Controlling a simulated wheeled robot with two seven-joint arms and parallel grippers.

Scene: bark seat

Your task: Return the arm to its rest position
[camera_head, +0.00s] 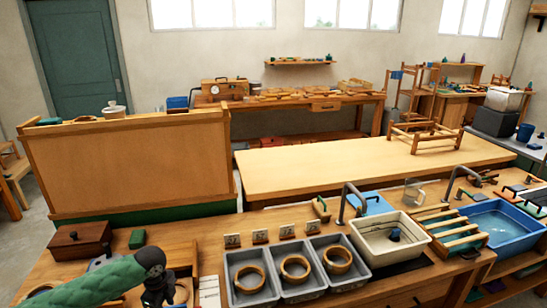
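My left arm comes in from the bottom left in a green textured sleeve. Its dark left gripper (160,297) is low over the front wooden bench (206,262), left of the grey trays. Its fingertips are small, dark and partly cut off by the bottom edge, so I cannot tell whether they are open or shut. A brown wooden piece shows just beside it, mostly hidden. My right gripper is not in view.
Three grey trays (242,300), each with a wooden ring, stand right of the gripper. A white sink basin (380,269) and a blue water basin (505,224) are farther right. A brown box (80,240) sits behind the arm. A wooden panel (130,170) rises at back left.

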